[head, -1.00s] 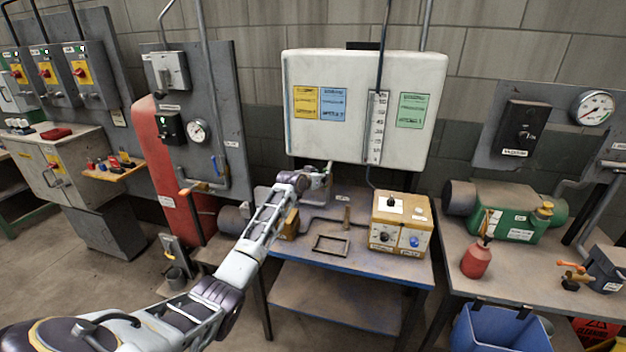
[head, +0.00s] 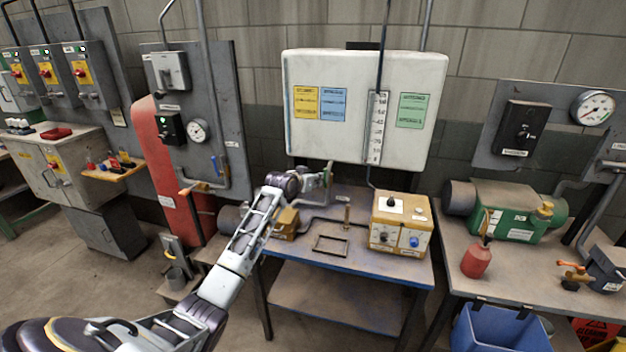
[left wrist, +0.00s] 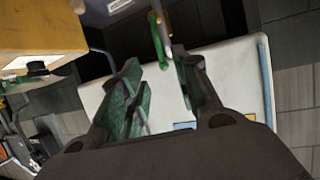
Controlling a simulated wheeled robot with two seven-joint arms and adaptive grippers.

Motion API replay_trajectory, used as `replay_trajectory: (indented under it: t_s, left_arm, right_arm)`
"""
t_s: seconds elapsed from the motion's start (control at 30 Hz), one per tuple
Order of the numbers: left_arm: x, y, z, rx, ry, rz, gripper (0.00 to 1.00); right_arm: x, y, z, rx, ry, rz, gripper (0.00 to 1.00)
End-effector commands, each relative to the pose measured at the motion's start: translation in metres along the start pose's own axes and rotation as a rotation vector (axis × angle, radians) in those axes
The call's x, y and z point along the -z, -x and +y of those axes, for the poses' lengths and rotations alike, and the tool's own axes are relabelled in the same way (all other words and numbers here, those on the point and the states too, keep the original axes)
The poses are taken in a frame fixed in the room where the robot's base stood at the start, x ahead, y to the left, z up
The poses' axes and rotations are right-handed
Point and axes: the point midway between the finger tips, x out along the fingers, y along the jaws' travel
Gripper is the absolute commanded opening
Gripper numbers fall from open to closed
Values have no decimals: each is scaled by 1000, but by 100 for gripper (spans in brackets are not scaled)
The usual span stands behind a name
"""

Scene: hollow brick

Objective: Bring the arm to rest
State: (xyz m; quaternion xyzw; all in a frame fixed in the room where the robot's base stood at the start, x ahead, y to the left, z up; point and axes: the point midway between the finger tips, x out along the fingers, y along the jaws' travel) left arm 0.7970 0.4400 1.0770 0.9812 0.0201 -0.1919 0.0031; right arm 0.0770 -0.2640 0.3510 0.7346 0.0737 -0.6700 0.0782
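My left arm reaches in over the workbench (head: 300,290). Its gripper (head: 326,182) is in the air above the bench, in front of the lower part of the white wall board (head: 340,110). In the left wrist view the two green-padded fingers (left wrist: 157,70) are apart with a gap between them, and nothing is seen held. A thin green rod (left wrist: 158,42) shows past the fingertips; I cannot tell how far off it is. My right gripper is not in view.
A yellow control box (head: 400,225) stands on the bench right of the gripper. A small upright post (head: 347,213) and an empty rectangular frame (head: 331,245) are below it. A red bottle (head: 476,260) and green pump (head: 505,212) are on the right bench.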

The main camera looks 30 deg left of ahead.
Motion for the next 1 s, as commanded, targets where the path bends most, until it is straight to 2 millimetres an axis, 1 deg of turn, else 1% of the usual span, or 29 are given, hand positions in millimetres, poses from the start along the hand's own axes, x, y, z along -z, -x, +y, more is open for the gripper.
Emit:
replay_trajectory:
  t_s: [0.53,0.67,0.77,0.87,1.0]
  left_arm:
    - [0,0,0,0,0,0,32]
    - [-5,1,4,-3,-5,-8,32]
    - [-17,4,11,-8,-13,-28,32]
    - [-35,8,22,-17,-28,-59,32]
    - [-70,20,43,-32,-55,-119,32]
  right_arm:
    - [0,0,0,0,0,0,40]
    - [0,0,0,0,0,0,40]
    - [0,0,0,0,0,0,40]
    - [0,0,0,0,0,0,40]
    - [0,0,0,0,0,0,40]
